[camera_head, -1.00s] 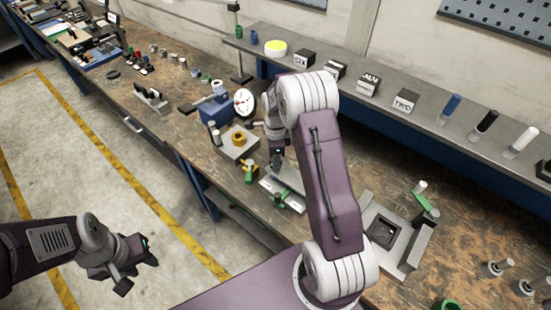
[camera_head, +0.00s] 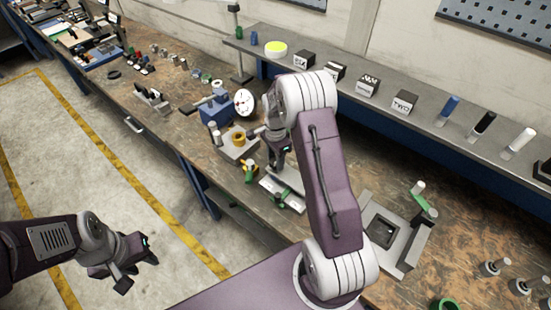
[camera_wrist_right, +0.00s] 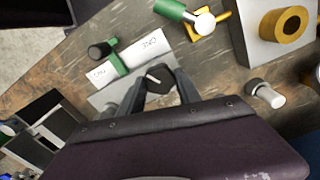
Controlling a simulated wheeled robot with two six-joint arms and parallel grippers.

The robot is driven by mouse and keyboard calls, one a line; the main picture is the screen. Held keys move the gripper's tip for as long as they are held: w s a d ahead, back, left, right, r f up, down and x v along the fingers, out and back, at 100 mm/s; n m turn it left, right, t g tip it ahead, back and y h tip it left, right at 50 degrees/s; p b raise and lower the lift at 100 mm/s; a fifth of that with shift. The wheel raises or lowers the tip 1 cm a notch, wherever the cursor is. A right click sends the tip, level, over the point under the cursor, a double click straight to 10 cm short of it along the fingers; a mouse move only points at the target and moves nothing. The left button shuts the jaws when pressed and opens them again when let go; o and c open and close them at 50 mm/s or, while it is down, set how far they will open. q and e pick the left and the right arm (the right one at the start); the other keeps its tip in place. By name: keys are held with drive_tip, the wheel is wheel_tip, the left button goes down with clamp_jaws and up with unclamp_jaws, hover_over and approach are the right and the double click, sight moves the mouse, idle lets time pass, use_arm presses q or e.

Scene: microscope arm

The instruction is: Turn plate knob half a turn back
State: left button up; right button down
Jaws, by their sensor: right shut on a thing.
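The plate knob (camera_wrist_right: 158,78) is dark with a white pointer line and stands on a grey plate (camera_wrist_right: 108,96) in the right wrist view. My right gripper (camera_wrist_right: 160,82) is shut on the knob, one finger on each side. In the head view my right gripper (camera_head: 279,166) is low over the plate (camera_head: 285,195), and the knob is hidden there. White labels (camera_wrist_right: 144,48) lie along the plate's far side, beside a green slider with a black knob (camera_wrist_right: 101,50). My left gripper (camera_head: 145,257) hangs over the floor, away from the bench; its jaw opening is unclear.
A grey block with a yellow ring (camera_head: 238,138) and a dial gauge (camera_head: 244,103) stand left of and behind my right gripper. A grey fixture with a square recess (camera_head: 384,230) is to the right. A shelf (camera_head: 420,115) runs along the back.

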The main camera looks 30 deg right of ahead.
drive_tip(key=n, duration=0.3)
drive_tip(key=shift+w+r+n, duration=0.1)
drive_tip(key=shift+r+n, duration=0.05)
drive_tip(key=shift+n, duration=0.25)
drive_tip(key=n, duration=0.3)
drive_tip(key=shift+n+p, duration=0.3)
drive_tip(key=shift+p, duration=0.05)
drive_tip(key=n, duration=0.3)
drive_tip(key=shift+n, duration=0.3)
drive_tip(key=n, duration=0.4)
drive_tip(key=shift+s+n, duration=0.2)
drive_tip(key=shift+n, duration=0.1)
drive_tip(key=n, duration=0.3)
drive_tip(key=shift+s+n+p, duration=0.1)
drive_tip(key=shift+n+p, duration=0.2)
drive_tip(key=shift+p, duration=0.05)
drive_tip(key=n, duration=0.3)
drive_tip(key=shift+f+n, duration=0.2)
drive_tip(key=shift+n, duration=0.1)
drive_tip(key=n, duration=0.3)
drive_tip(key=shift+n, duration=1.9)
drive_tip(key=shift+f+n, duration=0.1)
drive_tip(key=shift+n, duration=0.2)
